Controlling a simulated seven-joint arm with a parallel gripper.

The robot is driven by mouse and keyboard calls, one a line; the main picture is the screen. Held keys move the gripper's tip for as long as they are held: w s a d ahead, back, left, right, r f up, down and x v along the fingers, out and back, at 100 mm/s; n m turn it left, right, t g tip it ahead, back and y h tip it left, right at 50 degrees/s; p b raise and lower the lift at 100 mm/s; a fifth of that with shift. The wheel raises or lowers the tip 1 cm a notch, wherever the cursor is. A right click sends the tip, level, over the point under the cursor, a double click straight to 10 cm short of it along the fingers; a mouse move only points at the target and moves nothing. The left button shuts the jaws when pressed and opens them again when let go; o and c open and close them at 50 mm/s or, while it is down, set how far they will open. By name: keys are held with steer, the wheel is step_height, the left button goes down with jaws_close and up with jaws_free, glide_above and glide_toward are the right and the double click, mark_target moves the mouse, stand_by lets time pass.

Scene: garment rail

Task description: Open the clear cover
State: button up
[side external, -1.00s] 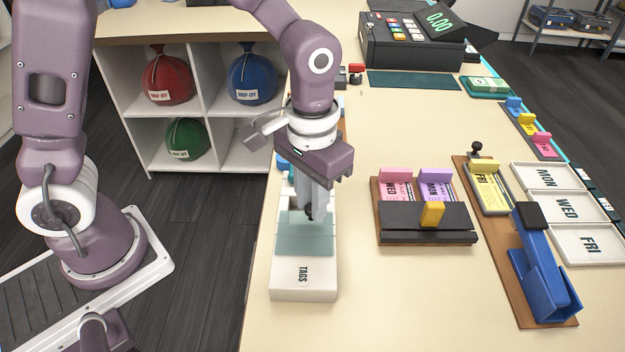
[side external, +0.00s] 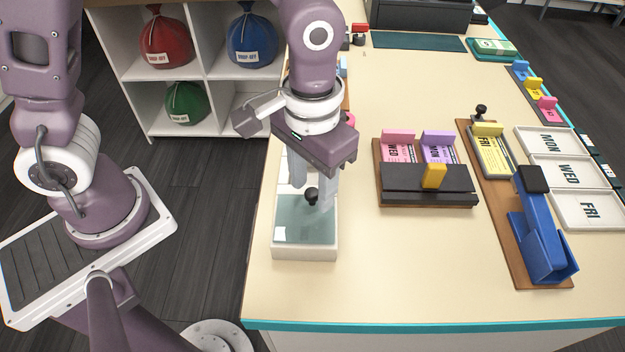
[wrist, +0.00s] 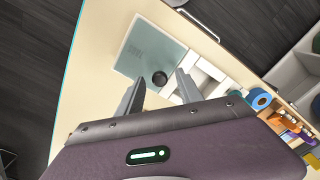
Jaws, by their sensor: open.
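The clear cover (side external: 305,227) is a greenish see-through panel with a round black knob (side external: 312,195). It lies over the near end of the long white tag box (side external: 305,254). In the wrist view the cover (wrist: 142,42) shows faint lettering beneath it, and white compartments (wrist: 203,82) lie uncovered beside it. My gripper (side external: 311,197) is open, low over the box, with its fingers on either side of the knob. In the wrist view the knob (wrist: 159,78) sits between the fingertips; I cannot tell whether either finger touches it.
A wooden stand with pink and purple cards (side external: 425,185) is right of the box. Further right are a blue press (side external: 540,235) and white day trays (side external: 560,172). A blue tape roll (wrist: 259,98) stands behind the box. The near counter is clear up to its teal edge (side external: 430,325).

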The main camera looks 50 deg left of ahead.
mark_target(313, 191)
step_height(313, 191, up, 7)
steer(key=shift+f, duration=0.1)
steer(key=shift+a+r, duration=0.15)
steer(key=shift+r, duration=0.15)
steer(key=s+a+r+t, duration=0.2)
steer(key=s+a+r, duration=0.1)
steer(key=s+a, duration=0.2)
steer(key=s+a+r+t, duration=0.3)
steer(key=s+a+r, duration=0.1)
steer(key=a, duration=0.5)
steer(key=shift+s+t, duration=0.3)
steer(key=shift+s, duration=0.5)
